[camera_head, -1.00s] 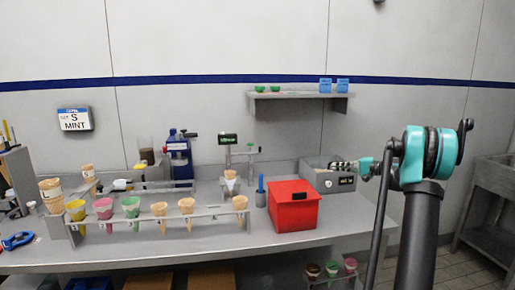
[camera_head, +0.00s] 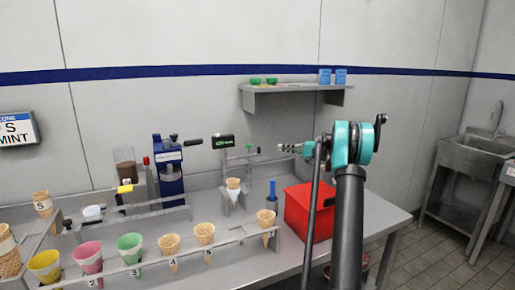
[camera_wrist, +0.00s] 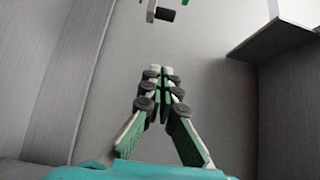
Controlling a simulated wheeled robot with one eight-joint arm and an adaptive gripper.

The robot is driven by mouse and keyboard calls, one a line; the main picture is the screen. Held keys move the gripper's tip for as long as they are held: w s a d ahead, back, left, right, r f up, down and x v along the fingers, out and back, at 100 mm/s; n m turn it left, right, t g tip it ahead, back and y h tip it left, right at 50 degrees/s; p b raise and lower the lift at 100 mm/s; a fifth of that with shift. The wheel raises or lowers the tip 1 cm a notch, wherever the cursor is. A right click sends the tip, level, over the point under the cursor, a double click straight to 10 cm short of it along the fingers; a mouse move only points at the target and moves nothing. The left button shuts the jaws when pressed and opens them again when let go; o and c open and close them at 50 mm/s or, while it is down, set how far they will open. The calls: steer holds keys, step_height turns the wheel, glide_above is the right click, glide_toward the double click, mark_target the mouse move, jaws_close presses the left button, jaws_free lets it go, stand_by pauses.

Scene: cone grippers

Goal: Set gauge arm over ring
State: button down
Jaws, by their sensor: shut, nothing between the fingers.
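The gauge stands at the back of the counter, with a dark display (camera_head: 224,141) showing green text and a thin arm (camera_head: 246,153) on a post. The arm has a small dark and green end piece, and it reaches toward the right. Below the display, a small cone (camera_head: 233,184) sits in a grey stand (camera_head: 233,199); the ring itself is too small to make out. My gripper (camera_head: 281,148) is shut and empty, just right of the arm's end and apart from it. In the wrist view, my fingertips (camera_wrist: 159,72) meet below a dark knob (camera_wrist: 165,14).
A rack (camera_head: 190,257) with several numbered cones runs along the front. A red box (camera_head: 306,222) stands under my arm, beside a blue-handled tool (camera_head: 272,190). A blue machine (camera_head: 168,165) is at the back left. A wall shelf (camera_head: 297,87) hangs above my gripper.

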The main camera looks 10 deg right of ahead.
steer(key=x, duration=1)
steer(key=s, duration=0.4)
steer(key=shift+s+a, duration=0.1)
steer(key=shift+a, duration=0.2)
steer(key=s+d+m+t+h, duration=0.1)
steer(key=s+m+t+h, duration=0.1)
steer(key=s, duration=0.6)
steer(key=shift+m+t+h, duration=0.3)
steer(key=shift+m+t, duration=0.2)
steer(key=shift+t, duration=0.4)
